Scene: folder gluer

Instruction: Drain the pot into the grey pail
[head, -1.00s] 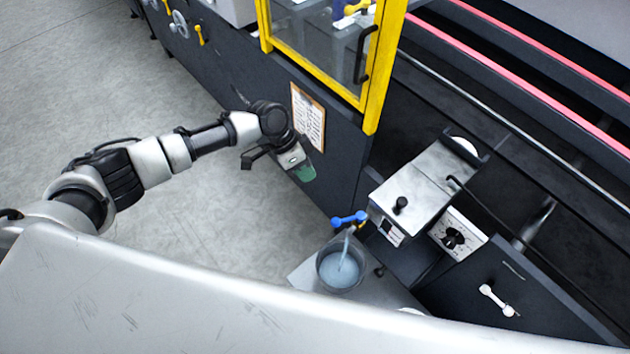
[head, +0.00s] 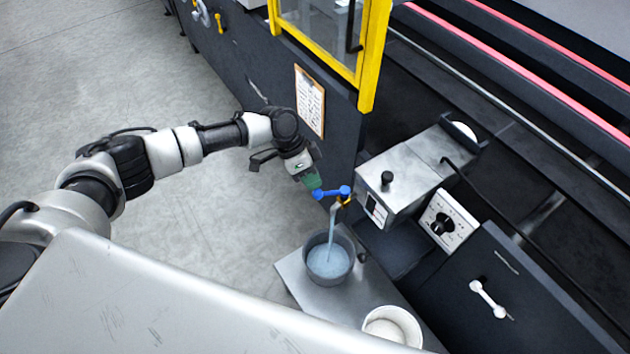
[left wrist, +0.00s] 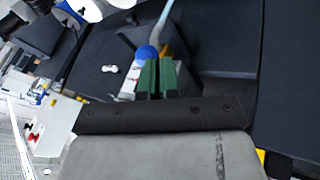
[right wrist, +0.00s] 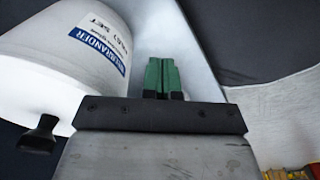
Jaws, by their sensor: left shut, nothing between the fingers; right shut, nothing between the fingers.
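The metal glue pot (head: 400,170) sits on the machine's side with a black knob on its lid. A valve with a blue handle (head: 332,192) is at its lower left. A stream of bluish liquid runs from its spout into the grey pail (head: 346,276), which stands below and holds liquid. My left gripper (head: 314,183) is shut and empty, its green tips just left of the blue handle; I cannot tell if they touch. The left wrist view shows the green fingers (left wrist: 157,78) together near the blue handle (left wrist: 146,53). My right gripper (right wrist: 161,77) is shut and empty, outside the head view.
A white bucket (head: 412,329) stands beside the grey pail. A labelled white container (right wrist: 70,60) is close to my right fingers. A dial box (head: 447,222) and a yellow-framed guard (head: 374,60) flank the pot. The floor at left is clear.

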